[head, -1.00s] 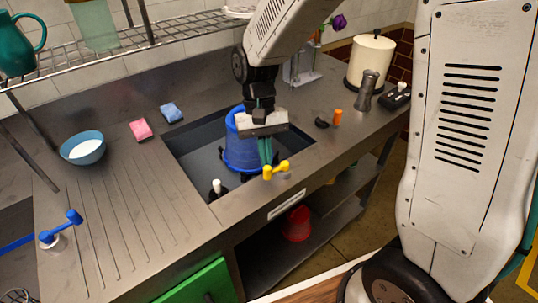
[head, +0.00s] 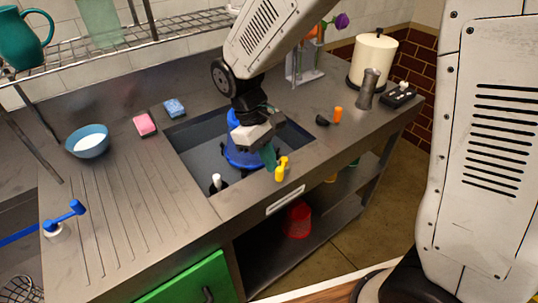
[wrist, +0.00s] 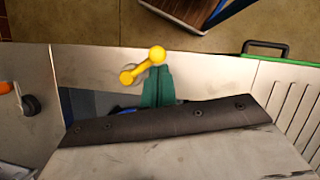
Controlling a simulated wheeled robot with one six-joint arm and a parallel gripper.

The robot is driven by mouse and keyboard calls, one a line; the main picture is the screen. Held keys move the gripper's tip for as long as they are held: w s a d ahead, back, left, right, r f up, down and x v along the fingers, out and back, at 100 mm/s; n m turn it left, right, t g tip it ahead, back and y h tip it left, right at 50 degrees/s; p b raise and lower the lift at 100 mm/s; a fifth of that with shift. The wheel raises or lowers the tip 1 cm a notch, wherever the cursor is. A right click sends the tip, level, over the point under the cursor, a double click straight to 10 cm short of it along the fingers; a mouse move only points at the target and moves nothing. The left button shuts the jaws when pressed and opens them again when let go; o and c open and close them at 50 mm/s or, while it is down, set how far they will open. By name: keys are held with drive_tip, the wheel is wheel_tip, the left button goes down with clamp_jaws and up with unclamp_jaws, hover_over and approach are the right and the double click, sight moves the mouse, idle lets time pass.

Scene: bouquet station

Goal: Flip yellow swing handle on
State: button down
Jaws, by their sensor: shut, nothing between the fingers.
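The yellow swing handle (head: 281,169) stands on the front rim of the sink, to the right of the sink's middle. It has a short bar with a round knob at each end. In the wrist view the yellow handle (wrist: 142,66) slants across the picture just beyond my fingertips. My gripper (head: 269,157) has teal fingers, is shut and empty, and is right beside the handle on its left in the head view. In the wrist view my gripper (wrist: 158,75) is at or very near the bar; I cannot tell whether they touch.
A blue bucket (head: 238,157) stands in the sink behind my gripper, partly hidden. A black bottle with a white top (head: 216,182) is at the sink's front left. A blue handle (head: 65,217) is on the far left. An orange cylinder (head: 338,115) stands right of the sink.

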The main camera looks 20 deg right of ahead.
sight(282, 168)
drive_tip(key=n, duration=0.1)
drive_tip(key=s+n, duration=0.1)
drive_tip(key=shift+d+n+t+h, duration=0.35)
drive_tip(key=shift+n+t+h, duration=0.05)
drive_tip(key=n, duration=0.1)
drive_tip(key=s+d+n+t, duration=0.1)
drive_tip(key=n, duration=0.1)
drive_tip(key=shift+d+n+h, duration=0.1)
drive_tip(key=shift+n+h, duration=0.2)
drive_tip(key=shift+d, duration=0.2)
drive_tip(key=shift+s+d, duration=0.1)
drive_tip(key=a, duration=0.1)
drive_tip(key=w+a, duration=0.1)
drive_tip(key=a, duration=0.2)
drive_tip(key=shift+w+a+r, duration=0.15)
drive_tip(key=shift+a+r, duration=0.05)
drive_tip(key=shift+r, duration=0.1)
drive_tip(key=s+v, duration=0.1)
drive_tip(key=v, duration=0.8)
drive_tip(key=shift+w+r, duration=0.2)
drive_tip(key=shift+w, duration=0.05)
drive_tip(key=shift+d, duration=0.1)
